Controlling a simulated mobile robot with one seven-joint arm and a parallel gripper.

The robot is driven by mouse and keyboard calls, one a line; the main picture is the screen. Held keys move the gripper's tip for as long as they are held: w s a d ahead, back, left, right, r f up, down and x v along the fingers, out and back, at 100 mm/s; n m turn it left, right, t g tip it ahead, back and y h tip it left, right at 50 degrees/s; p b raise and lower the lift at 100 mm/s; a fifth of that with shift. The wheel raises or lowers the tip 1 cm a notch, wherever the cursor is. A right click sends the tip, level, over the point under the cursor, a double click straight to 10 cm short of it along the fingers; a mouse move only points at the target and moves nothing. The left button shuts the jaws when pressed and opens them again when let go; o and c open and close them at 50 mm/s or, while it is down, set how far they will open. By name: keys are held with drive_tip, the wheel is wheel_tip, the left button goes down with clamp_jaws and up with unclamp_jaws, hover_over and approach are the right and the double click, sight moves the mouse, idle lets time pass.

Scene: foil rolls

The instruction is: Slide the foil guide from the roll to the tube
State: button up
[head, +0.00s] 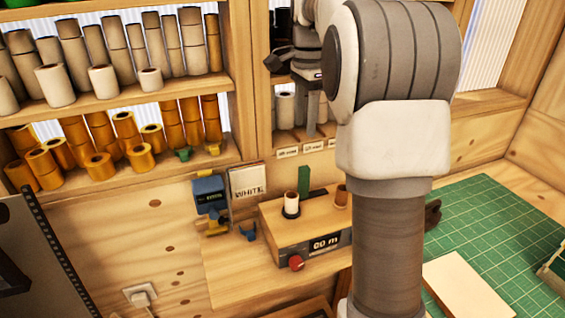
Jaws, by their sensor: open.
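A wooden winding box (285,228) with a "00 m" display stands on the bench. A white roll (291,203) stands upright on its top at the left, with a dark ring at its base. A brown tube (341,195) stands at the right, partly hidden by my arm. A green upright piece (304,179) stands behind and between them; it looks like the foil guide, but I cannot be sure. My gripper (311,130) points down in front of the right shelf, above and apart from the box. It is open, with its fingers only partly visible and no held thing showing.
Shelves hold several pale rolls (103,80) and gold rolls (101,167). A blue device (209,194) and a "WHITE" sign (247,180) are on the wall left of the box. A red knob (296,263) sticks out in front. A green cutting mat (490,225) lies right.

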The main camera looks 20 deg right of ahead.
sight(304, 178)
drive_tip(key=shift+m, duration=0.4)
drive_tip(key=f, duration=1.2)
drive_tip(key=w+d+f, duration=0.1)
drive_tip(key=f, duration=0.4)
drive_tip(key=shift+f, duration=0.4)
clamp_jaws()
